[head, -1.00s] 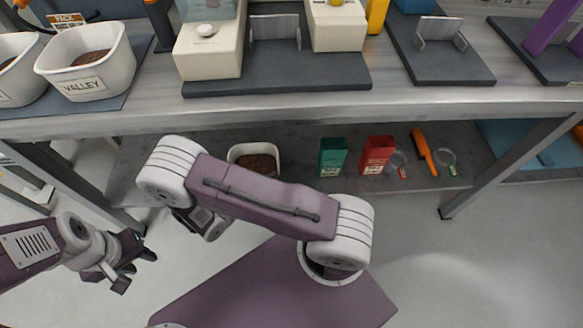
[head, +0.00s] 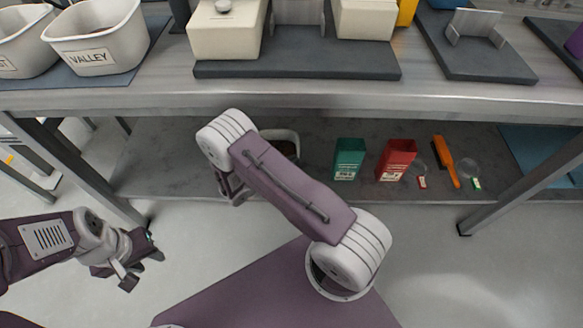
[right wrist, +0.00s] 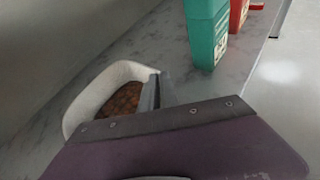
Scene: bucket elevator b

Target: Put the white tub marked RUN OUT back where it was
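A white tub (head: 291,136) with brown contents stands on the lower shelf, partly hidden behind my right arm in the head view. It also shows in the right wrist view (right wrist: 84,98), upright, with no marking visible on it. My right gripper (head: 234,190) is mostly hidden by its own arm in the head view. In the right wrist view its grey fingers (right wrist: 156,92) are at the tub's right rim; I cannot tell whether they hold it. My left gripper (head: 142,268) is open and empty over the floor at the left.
A green box (head: 348,160), a red box (head: 396,161) and an orange-handled brush (head: 446,162) stand or lie on the shelf to the right. The bench top above carries a tub marked VALLEY (head: 97,40). A bench leg (head: 520,186) is at the right.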

